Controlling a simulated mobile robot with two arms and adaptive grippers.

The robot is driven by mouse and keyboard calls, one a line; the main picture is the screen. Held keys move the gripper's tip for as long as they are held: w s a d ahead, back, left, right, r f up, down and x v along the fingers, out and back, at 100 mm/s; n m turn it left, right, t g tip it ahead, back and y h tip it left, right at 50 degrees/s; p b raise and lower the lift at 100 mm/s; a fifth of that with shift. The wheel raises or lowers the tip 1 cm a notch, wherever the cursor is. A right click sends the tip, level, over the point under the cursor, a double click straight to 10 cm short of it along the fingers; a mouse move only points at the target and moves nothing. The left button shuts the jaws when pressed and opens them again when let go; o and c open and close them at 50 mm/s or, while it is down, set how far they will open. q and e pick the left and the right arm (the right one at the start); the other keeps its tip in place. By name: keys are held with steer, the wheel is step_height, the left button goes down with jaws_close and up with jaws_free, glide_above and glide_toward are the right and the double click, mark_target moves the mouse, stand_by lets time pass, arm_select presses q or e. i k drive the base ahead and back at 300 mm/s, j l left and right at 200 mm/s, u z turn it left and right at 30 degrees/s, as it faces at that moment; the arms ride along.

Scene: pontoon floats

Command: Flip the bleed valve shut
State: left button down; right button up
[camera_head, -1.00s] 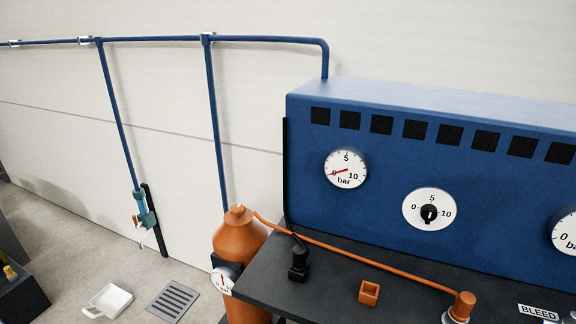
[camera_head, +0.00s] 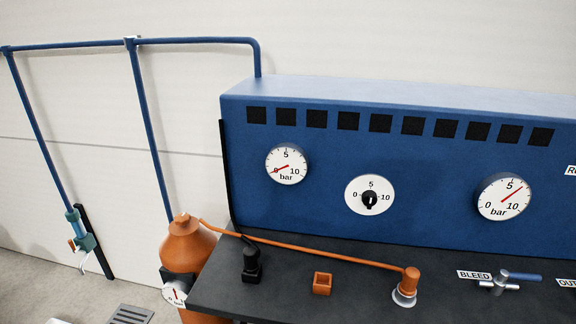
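The bleed valve (camera_head: 501,281) sits on the dark bench top at the right, just right of a white BLEED label (camera_head: 474,275). It has a metal body and a blue lever (camera_head: 524,277) that points right. Neither of my grippers shows in the head view.
The blue panel (camera_head: 400,205) stands behind the bench (camera_head: 260,295) with gauges and a black knob (camera_head: 370,199). An orange fitting (camera_head: 405,288) with a hose stands left of the label. A small orange square holder (camera_head: 322,284) and a black fitting (camera_head: 251,262) are further left. An orange cylinder (camera_head: 187,249) stands beside the bench.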

mark_target(503, 275)
steer(key=z, duration=1.6)
